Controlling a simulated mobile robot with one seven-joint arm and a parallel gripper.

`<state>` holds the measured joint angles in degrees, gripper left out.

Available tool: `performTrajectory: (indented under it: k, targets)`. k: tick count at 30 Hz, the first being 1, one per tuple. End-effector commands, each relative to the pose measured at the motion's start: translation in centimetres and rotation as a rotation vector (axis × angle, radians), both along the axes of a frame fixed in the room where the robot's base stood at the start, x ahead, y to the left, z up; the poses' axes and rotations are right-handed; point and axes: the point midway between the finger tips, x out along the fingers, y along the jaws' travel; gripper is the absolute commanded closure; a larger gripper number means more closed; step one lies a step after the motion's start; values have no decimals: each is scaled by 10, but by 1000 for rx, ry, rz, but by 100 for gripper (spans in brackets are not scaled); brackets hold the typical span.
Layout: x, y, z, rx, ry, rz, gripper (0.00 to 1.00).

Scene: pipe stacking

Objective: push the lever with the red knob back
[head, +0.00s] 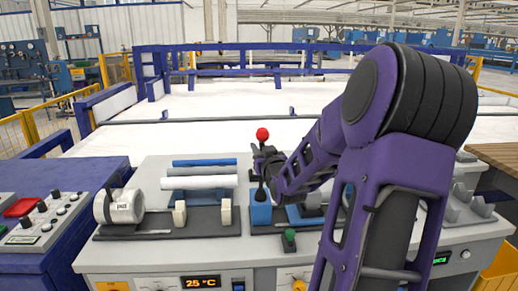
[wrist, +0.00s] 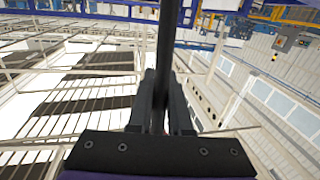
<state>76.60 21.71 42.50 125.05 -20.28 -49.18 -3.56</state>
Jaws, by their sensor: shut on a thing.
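The lever's red knob (head: 263,134) stands above my gripper in the head view. Its dark rod rises from a blue block (head: 261,212) on the grey console and looks about upright. My gripper (head: 262,160) is shut on the rod just below the knob, reaching in from the right. In the wrist view the black lever rod (wrist: 166,45) runs up between the two fingers of my gripper (wrist: 163,105). The fingers hide part of the rod, and the knob cannot be made out there.
White, grey and blue pipes (head: 200,183) lie on a rack left of the lever. A white pipe fitting (head: 124,207) sits further left. A green button (head: 289,237) is in front of the lever. A white bed (head: 215,135) with blue rails lies behind the console.

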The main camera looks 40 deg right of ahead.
Motion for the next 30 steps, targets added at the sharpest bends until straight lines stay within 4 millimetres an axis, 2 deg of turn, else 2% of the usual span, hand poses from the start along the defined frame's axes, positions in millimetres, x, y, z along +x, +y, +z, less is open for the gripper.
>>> performTrajectory:
  k: [20, 25, 30]
  targets:
    - [4, -2, 4, 7, 10, 1, 100]
    - [22, -12, 10, 59, 93, 3, 100]
    - [44, -25, 6, 126, 204, 3, 100]
